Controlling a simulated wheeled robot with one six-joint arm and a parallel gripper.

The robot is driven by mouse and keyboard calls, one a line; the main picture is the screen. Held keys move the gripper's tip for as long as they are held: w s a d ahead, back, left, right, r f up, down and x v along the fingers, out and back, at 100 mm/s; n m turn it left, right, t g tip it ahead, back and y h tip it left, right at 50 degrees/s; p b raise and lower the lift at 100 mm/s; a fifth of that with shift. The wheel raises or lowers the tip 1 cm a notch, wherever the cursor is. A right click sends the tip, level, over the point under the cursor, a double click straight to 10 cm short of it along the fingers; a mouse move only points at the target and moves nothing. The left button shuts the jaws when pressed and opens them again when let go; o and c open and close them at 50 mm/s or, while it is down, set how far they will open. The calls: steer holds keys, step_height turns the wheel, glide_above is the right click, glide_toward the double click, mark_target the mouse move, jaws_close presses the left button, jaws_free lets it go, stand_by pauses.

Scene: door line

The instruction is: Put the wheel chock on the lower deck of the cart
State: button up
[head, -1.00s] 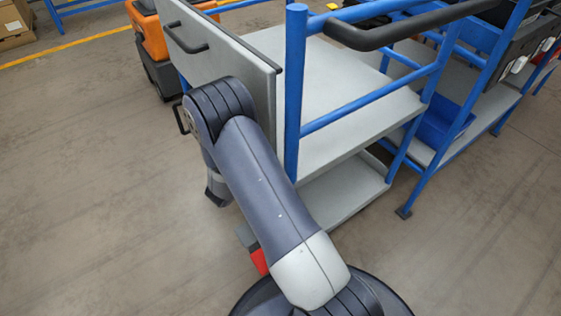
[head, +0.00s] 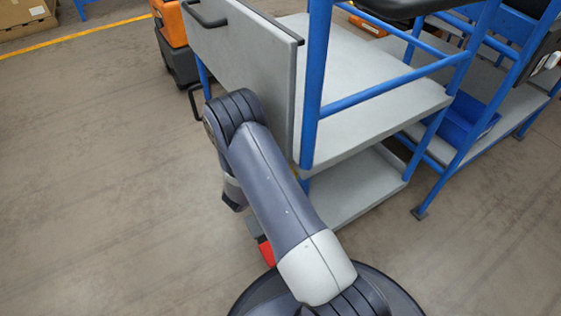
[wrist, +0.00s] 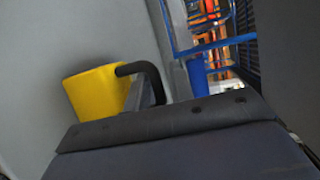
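The cart's lower deck (head: 357,188) is a grey shelf under the upper deck, partly hidden behind my arm in the head view. A yellow block with a black curved handle (wrist: 95,92), which looks like the wheel chock, shows left of centre in the wrist view, beside a grey surface. Its lower part is hidden by a dark body in front, which seems to be my gripper's housing. I cannot tell whether it is held. My gripper's fingers do not show in either view; my arm bends down on the left side of the cart.
A grey panel with a black handle (head: 255,70) closes the cart's near left side. Blue posts (head: 317,80) and the bare upper deck (head: 375,75) are close to my arm. Another blue rack with a blue bin (head: 467,118) stands right. The floor at left is clear.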

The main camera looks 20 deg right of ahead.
steer(key=shift+o, duration=0.9)
steer(key=shift+s+a+r, duration=0.1)
steer(key=shift+a, duration=0.1)
steer(key=p+v, duration=0.3)
steer(key=v, duration=0.8)
steer(key=shift+s+a, duration=0.2)
